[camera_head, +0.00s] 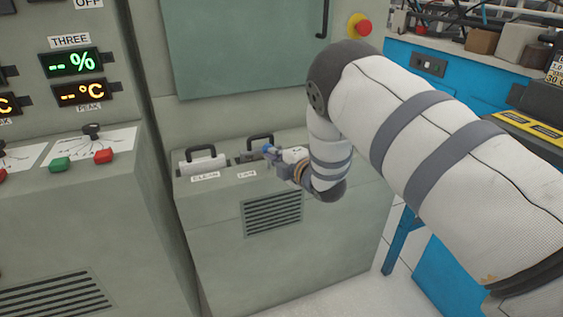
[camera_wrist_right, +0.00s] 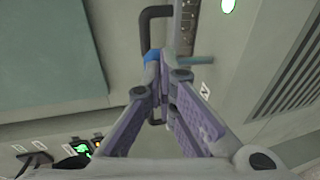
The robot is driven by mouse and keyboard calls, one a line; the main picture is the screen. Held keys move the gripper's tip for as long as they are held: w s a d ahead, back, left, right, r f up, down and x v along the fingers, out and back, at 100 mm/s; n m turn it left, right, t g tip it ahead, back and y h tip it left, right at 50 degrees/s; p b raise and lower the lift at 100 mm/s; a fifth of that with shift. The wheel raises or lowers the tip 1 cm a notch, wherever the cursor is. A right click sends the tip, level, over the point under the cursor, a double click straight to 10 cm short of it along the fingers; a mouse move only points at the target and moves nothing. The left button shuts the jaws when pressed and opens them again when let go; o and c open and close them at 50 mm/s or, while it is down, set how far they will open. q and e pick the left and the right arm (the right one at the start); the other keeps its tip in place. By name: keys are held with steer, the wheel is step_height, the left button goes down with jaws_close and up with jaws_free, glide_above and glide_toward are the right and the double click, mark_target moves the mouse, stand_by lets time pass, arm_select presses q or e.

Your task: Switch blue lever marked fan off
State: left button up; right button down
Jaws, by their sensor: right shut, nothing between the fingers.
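The lever unit (camera_head: 248,161) behind a small label (camera_head: 246,174) sits on the ledge of the grey-green cabinet. The label is too blurred to read surely. A black handle stands at this unit (camera_head: 260,138) and shows in the wrist view (camera_wrist_right: 150,25). A small blue part shows at my fingertips in the head view (camera_head: 268,149) and the wrist view (camera_wrist_right: 152,56). My right gripper (camera_head: 266,154), also in the wrist view (camera_wrist_right: 162,68), is shut and empty, close beside the blue part. I cannot tell whether they touch. My left gripper is out of view.
A similar unit (camera_head: 203,162) with a black handle stands to the left. A display cabinet (camera_head: 80,215) with green and red buttons is further left. A red emergency button (camera_head: 360,26) sits above on the cabinet. My right arm fills the right side. A vent (camera_head: 273,213) is below.

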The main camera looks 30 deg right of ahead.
steer(key=shift+w+d+r+g, duration=0.1)
steer(key=shift+w+r+g, duration=0.1)
steer(key=shift+w+g, duration=0.25)
steer(key=shift+s+f, duration=0.1)
steer(key=shift+f, duration=0.1)
steer(key=shift+r+p, duration=0.5)
steer(key=shift+r, duration=0.45)
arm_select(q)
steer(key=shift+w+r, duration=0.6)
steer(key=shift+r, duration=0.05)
arm_select(e)
steer(key=shift+f, duration=0.1)
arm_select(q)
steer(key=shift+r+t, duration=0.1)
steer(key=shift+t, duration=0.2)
